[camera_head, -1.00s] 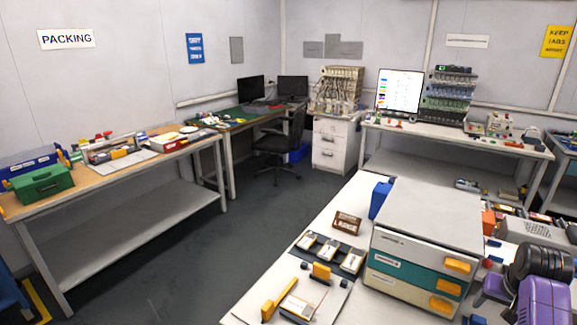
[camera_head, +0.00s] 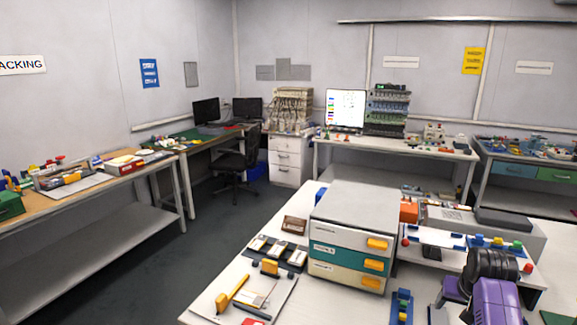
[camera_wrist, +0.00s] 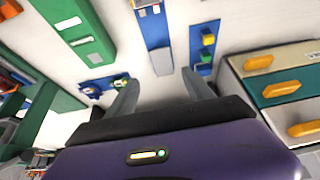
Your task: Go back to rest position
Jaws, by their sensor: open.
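My gripper (camera_wrist: 160,88) shows in the wrist view with its two grey fingers apart and nothing between them. The fingers are above a white tabletop (camera_wrist: 135,65). In the head view, my purple and black arm is at the lower right, over the white bench (camera_head: 225,292); the fingertips are not clear there. The drawer unit (camera_head: 352,235), with white, teal and cream fronts and yellow handles, stands to the left of the arm. It also shows at the right of the wrist view (camera_wrist: 275,90).
Pouch cells in a dark tray (camera_head: 277,252) and a plate with a yellow-handled tool (camera_head: 231,294) lie left of the drawers. Blue and green fixtures (camera_wrist: 150,25) are near the gripper in the wrist view. The floor (camera_head: 150,270) between the benches is clear.

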